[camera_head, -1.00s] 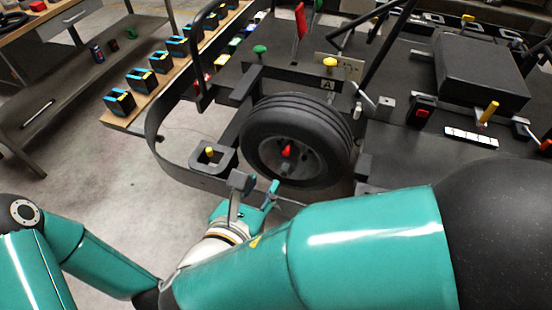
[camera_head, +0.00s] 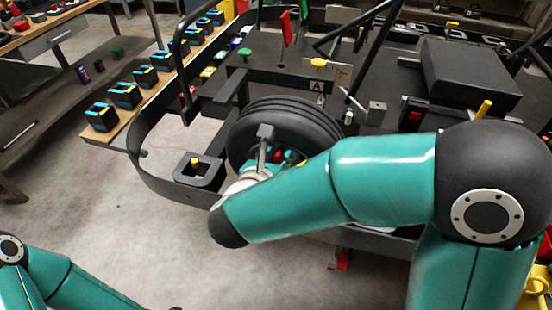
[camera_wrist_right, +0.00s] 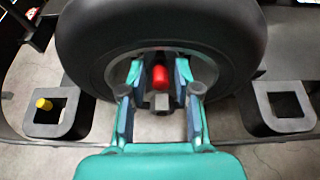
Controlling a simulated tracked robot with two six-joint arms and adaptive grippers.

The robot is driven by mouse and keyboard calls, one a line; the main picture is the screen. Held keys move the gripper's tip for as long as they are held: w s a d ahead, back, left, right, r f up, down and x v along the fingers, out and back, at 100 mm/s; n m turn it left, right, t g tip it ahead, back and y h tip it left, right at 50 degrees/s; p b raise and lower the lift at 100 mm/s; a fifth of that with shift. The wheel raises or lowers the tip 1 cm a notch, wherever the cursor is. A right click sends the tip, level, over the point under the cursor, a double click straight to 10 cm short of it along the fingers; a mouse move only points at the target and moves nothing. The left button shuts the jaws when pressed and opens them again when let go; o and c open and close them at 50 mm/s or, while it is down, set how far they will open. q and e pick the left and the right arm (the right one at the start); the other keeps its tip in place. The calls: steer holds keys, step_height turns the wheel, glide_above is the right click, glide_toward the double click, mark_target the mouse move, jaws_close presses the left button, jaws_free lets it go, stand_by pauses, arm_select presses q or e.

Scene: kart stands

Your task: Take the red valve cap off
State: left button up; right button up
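The red valve cap (camera_wrist_right: 160,77) points out from the middle of the black wheel (camera_wrist_right: 160,28) in the right wrist view. In the head view the cap (camera_head: 278,156) shows only in part, behind my right gripper (camera_head: 273,152). The wheel (camera_head: 285,112) is partly covered by my right arm. In the right wrist view my right gripper (camera_wrist_right: 159,74) is open, with one finger on each side of the cap. A gap seems to show between the cap and each finger. My left gripper is out of view; only part of the left arm shows at the bottom left.
The kart frame has a side bracket with a yellow peg (camera_head: 195,163) left of the wheel. A green knob (camera_head: 244,53) and a yellow knob (camera_head: 318,63) stand above the wheel. A wooden shelf (camera_head: 100,135) holds several black-and-blue boxes. The floor at lower left is clear.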

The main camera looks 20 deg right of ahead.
mark_target(276, 162)
steer(key=shift+w, duration=0.1)
steer(key=shift+c, duration=0.3)
steer(key=shift+d, duration=0.1)
jaws_close()
stand_by(0.4)
steer(key=shift+s, duration=0.2)
steer(key=shift+f+p+v, duration=0.2)
steer(key=shift+p+v, duration=0.05)
steer(key=shift+v, duration=1.1)
steer(key=shift+f+p+v, duration=0.25)
steer(key=shift+v, duration=1.1)
steer(key=shift+s+a, duration=0.2)
steer(key=shift+a, duration=0.05)
